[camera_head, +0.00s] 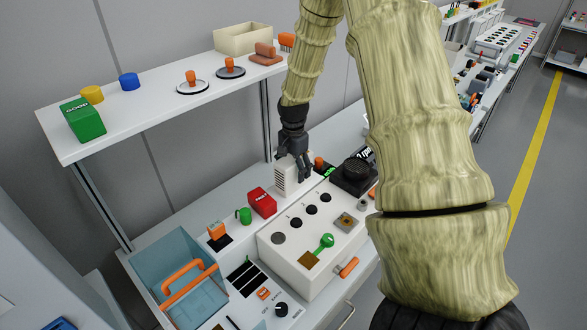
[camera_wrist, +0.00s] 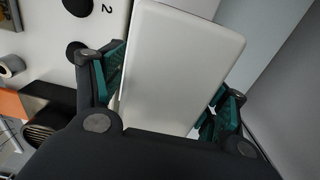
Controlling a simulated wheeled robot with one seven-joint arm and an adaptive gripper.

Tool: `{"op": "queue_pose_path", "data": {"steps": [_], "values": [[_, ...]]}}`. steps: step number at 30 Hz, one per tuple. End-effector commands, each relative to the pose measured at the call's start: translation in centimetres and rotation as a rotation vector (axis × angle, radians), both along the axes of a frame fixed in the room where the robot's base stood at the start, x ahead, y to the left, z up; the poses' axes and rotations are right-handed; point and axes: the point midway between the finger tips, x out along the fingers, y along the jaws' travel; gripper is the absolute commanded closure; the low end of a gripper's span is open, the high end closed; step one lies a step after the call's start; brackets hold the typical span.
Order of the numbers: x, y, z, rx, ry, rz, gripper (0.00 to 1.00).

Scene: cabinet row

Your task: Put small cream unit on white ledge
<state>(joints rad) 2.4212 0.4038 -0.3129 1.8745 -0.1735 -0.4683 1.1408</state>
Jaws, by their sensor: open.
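The small cream unit (camera_head: 287,177) is a boxy block with slots on its side, standing on the workbench behind the panel with black round holes. My gripper (camera_head: 296,163) is over it from above in the head view, partly hiding its top. In the wrist view the unit's pale face (camera_wrist: 182,65) lies between the two teal-padded fingers of my gripper (camera_wrist: 165,97). The fingers are open on either side of it; whether the left pad touches it I cannot tell. The white ledge (camera_head: 150,108) is the raised shelf at the left and back, holding several objects.
On the ledge are a green block (camera_head: 83,120), yellow and blue cylinders, two orange-knobbed discs (camera_head: 193,84) and a cream bin (camera_head: 242,38). A red block (camera_head: 262,201) and a green cup stand left of the unit; a black device (camera_head: 354,174) stands right. The ledge's middle front is clear.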

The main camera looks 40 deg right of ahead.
Motion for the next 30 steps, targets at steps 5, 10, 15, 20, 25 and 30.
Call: {"op": "queue_pose_path", "data": {"steps": [5, 10, 15, 20, 25, 30], "values": [[0.1, 0.0, 1.0, -0.001, -0.002, 0.001, 0.27], [0.1, 0.0, 3.2, -0.002, -0.004, 0.0, 0.27], [0.1, 0.0, 5.7, -0.002, -0.003, 0.001, 0.27], [0.2, 0.0, 8.2, -0.003, -0.004, 0.001, 0.27], [0.1, 0.0, 10.4, -0.002, -0.002, 0.001, 0.27], [0.0, 0.0, 11.8, -0.001, 0.0, 0.0, 0.27]]}}
